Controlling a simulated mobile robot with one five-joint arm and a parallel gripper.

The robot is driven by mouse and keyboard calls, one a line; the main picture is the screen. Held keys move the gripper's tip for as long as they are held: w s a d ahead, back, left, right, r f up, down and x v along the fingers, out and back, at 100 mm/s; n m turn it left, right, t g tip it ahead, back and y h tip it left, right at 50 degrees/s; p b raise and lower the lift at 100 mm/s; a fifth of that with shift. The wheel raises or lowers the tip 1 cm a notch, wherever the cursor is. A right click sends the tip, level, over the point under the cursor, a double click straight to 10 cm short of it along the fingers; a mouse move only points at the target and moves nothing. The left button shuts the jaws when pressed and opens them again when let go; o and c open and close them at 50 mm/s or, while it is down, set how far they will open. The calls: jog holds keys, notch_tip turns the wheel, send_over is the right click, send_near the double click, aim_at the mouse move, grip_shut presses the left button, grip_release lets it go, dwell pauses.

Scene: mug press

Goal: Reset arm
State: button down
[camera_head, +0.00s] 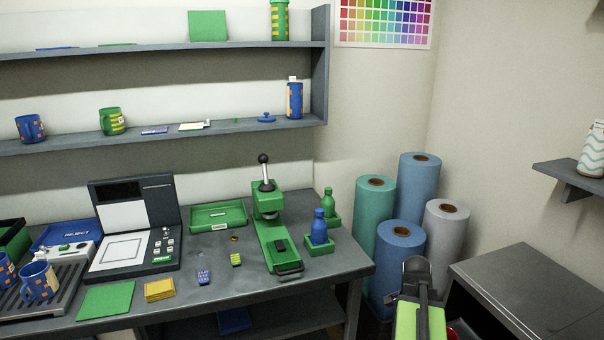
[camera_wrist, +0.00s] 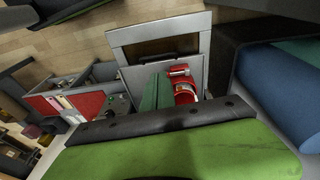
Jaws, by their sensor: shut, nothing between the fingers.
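My arm shows at the lower right of the head view, with a lime-green link and a dark end. My gripper (camera_head: 416,268) is at that dark end, in front of the blue roll and right of the worktable. It is shut and empty. It touches nothing that I can make out. In the wrist view a green part with a dark edge fills the bottom, and I cannot make out the fingertips there.
The green press (camera_head: 270,225) stands on the grey worktable (camera_head: 210,290). Large rolls (camera_head: 445,235) stand right of it, beside a dark cabinet (camera_head: 530,285). The wrist view shows a red cylinder (camera_wrist: 183,85) in a grey frame, with wooden floor (camera_wrist: 75,35) beyond.

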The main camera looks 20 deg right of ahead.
jog(key=w+a+r+n+p, duration=0.2)
jog(key=w+a+r+n, duration=0.1)
jog(key=w+a, duration=0.75)
jog(key=w+a+r+n+y+p, duration=0.1)
jog(key=a+n, duration=0.6)
jog(key=a, duration=0.8)
jog(key=w+a+r+n+y+p, duration=0.1)
jog(key=a+r+n+p, duration=0.1)
jog(key=a+n, duration=0.6)
jog(key=shift+w+a+n+t+p, duration=0.15)
jog(key=shift+a+n+t+p, duration=0.2)
jog(key=shift+a, duration=3.15)
